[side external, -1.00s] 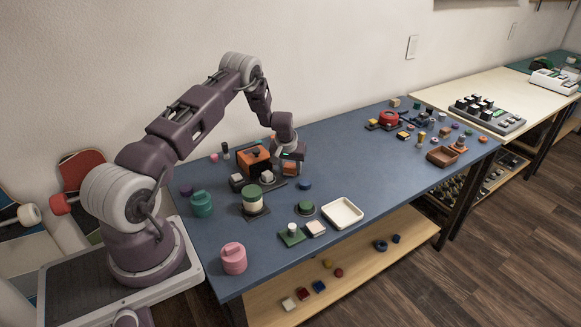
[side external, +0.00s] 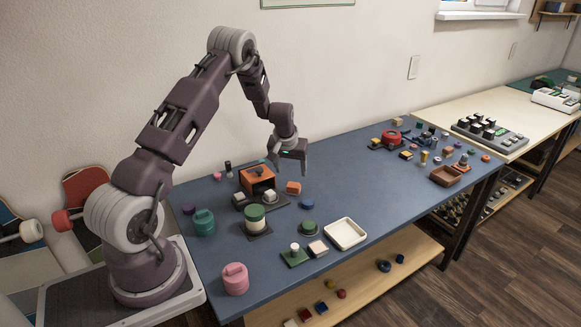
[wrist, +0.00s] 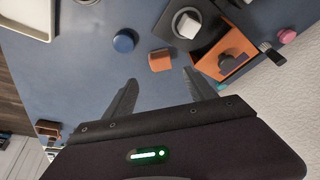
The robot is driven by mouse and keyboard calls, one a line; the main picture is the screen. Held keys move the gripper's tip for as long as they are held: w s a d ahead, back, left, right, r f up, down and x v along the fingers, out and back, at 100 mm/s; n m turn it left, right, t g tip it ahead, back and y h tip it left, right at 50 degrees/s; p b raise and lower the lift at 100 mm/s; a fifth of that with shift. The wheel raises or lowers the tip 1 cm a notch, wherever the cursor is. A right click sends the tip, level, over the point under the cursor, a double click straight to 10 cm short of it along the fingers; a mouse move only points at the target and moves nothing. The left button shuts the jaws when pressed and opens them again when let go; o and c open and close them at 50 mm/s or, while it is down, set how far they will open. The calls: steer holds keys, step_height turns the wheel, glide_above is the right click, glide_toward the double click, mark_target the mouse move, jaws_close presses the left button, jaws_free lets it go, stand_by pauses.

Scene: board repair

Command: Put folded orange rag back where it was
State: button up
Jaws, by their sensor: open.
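A small orange block-like piece, which looks like the folded orange rag (side external: 293,188), lies on the blue table just right of an open-fronted orange box (side external: 258,179). In the wrist view the orange rag (wrist: 160,60) lies flat on the table, just beyond and between my fingertips. My gripper (side external: 290,168) is above the rag, apart from it, with its fingers pointing down. In the wrist view my gripper (wrist: 161,80) is open, with nothing between the fingers. The orange box (wrist: 226,57) is right of the rag there.
A dark mat with a white-topped block (wrist: 187,25) is beside the box. A blue disc (side external: 307,204) lies in front of the rag. The blue table (side external: 360,175) right of my gripper is clear.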

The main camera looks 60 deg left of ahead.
steer(key=s+d+r+m+t+h, duration=0.15)
steer(key=s+d+r, duration=0.25)
steer(key=d+r, duration=0.75)
steer(key=s+d+r+m+h, duration=0.1)
steer(key=s+d+r+m, duration=0.3)
steer(key=d+r, duration=0.8)
steer(key=s+d+r+m, duration=0.1)
steer(key=s+d, duration=0.3)
steer(key=s, duration=0.7)
steer(key=s+d+r+m, duration=0.2)
steer(key=s+d, duration=0.3)
steer(key=s, duration=0.7)
steer(key=shift+d+r+t+h, duration=0.3)
steer(key=shift+r+t+h, duration=0.05)
steer(key=shift+r+t, duration=0.1)
